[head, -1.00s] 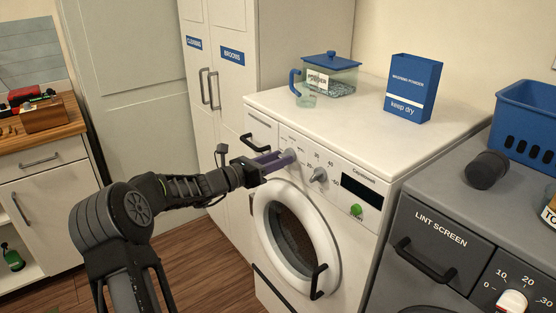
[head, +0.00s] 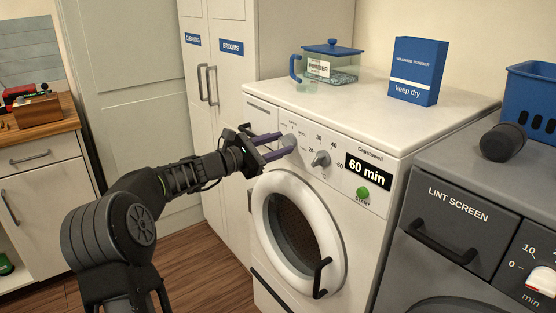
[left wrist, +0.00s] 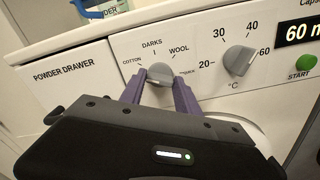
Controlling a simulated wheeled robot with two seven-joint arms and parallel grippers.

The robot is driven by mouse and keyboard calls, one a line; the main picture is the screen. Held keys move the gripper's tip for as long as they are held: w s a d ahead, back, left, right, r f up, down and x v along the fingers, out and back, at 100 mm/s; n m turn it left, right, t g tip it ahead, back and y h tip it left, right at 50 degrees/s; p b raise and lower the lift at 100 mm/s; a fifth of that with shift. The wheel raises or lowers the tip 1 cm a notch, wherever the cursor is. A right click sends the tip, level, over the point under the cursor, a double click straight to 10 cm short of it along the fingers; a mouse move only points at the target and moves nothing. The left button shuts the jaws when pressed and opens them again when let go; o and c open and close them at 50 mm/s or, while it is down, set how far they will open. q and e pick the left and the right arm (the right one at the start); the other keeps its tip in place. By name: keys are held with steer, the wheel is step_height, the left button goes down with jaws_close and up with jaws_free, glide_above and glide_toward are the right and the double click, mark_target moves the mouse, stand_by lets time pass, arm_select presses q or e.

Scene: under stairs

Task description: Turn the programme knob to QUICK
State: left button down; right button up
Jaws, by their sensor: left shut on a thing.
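The grey programme knob (head: 290,140) is on the washing machine's front panel, left of the temperature knob (head: 320,159). My left gripper (head: 281,147) is shut on the programme knob, with its purple fingers on both sides. In the left wrist view the programme knob (left wrist: 159,74) sits between the fingertips (left wrist: 160,84). COTTON, DARKS and WOOL labels show around it; the QUICK label (left wrist: 188,72) at its right is partly hidden by a finger. I cannot tell exactly which mark the knob points at. The display (head: 367,172) reads 60 min. My right gripper is not in view.
The powder drawer (left wrist: 69,75) is left of the programme knob. The green START button (head: 363,193) is below the display. The round door (head: 260,220) is below the panel. A powder jar (head: 331,65) and a washing powder box (head: 416,72) stand on top.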

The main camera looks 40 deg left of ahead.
arm_select(q)
steer(key=shift+f+m+b, duration=0.2)
steer(key=shift+m+b, duration=12.35)
steer(key=shift+m, duration=3.85)
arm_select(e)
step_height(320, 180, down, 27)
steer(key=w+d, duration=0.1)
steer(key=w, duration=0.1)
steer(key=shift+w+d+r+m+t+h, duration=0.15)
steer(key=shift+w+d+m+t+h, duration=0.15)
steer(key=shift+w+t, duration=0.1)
arm_select(q)
steer(key=c, duration=0.9)
jaws_free()
